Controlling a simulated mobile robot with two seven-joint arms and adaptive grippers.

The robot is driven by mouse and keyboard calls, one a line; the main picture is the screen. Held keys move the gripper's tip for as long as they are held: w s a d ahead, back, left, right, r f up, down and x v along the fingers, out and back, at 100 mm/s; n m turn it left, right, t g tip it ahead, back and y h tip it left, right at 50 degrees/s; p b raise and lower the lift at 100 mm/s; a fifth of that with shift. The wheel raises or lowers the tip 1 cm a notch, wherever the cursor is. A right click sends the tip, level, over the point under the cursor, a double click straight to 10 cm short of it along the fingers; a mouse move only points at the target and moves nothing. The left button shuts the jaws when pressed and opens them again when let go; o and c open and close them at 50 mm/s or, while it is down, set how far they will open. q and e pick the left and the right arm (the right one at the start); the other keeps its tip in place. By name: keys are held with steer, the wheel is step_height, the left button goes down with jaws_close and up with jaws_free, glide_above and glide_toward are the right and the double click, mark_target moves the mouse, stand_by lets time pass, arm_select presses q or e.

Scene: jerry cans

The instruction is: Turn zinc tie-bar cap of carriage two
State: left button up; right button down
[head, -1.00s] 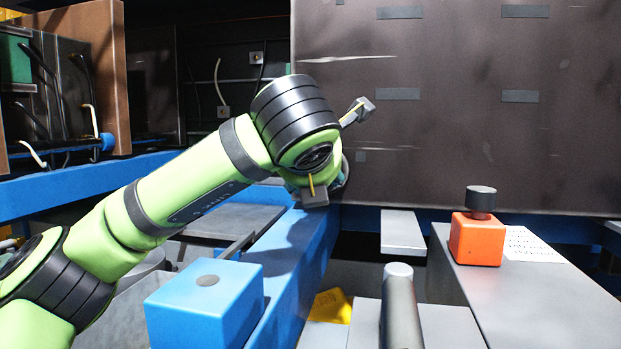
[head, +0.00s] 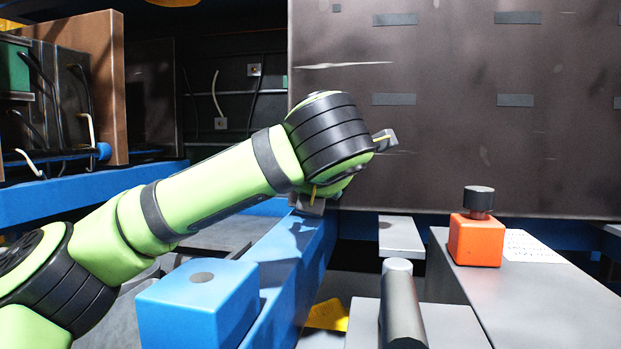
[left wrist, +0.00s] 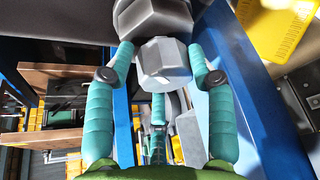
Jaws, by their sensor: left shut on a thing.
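A grey, faceted zinc cap (left wrist: 165,64) sits between the teal fingers of my left gripper (left wrist: 161,52) in the left wrist view, with a larger, darker grey block (left wrist: 153,17) just behind it. The gripper is shut on the cap. In the head view my left arm reaches in from the left to the far end of the blue beam, and its wrist hides the fingers and the cap. My right gripper is in neither view.
A blue block (head: 197,303) stands near my left forearm, by the blue beam (head: 290,277). A grey upright cylinder (head: 399,305) and an orange block with a black knob (head: 476,240) stand to the right. A large dark panel (head: 455,110) closes off the back.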

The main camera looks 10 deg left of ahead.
arm_select(q)
steer(key=shift+d+r, duration=0.2)
steer(key=shift+r, duration=0.1)
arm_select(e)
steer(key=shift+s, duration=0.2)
arm_select(q)
steer(key=o, duration=1)
steer(key=shift+d+f, duration=0.15)
steer(key=shift+d, duration=0.05)
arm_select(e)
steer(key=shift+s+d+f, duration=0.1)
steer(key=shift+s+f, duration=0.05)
arm_select(q)
steer(key=shift+a, duration=0.1)
steer(key=v, duration=1.2)
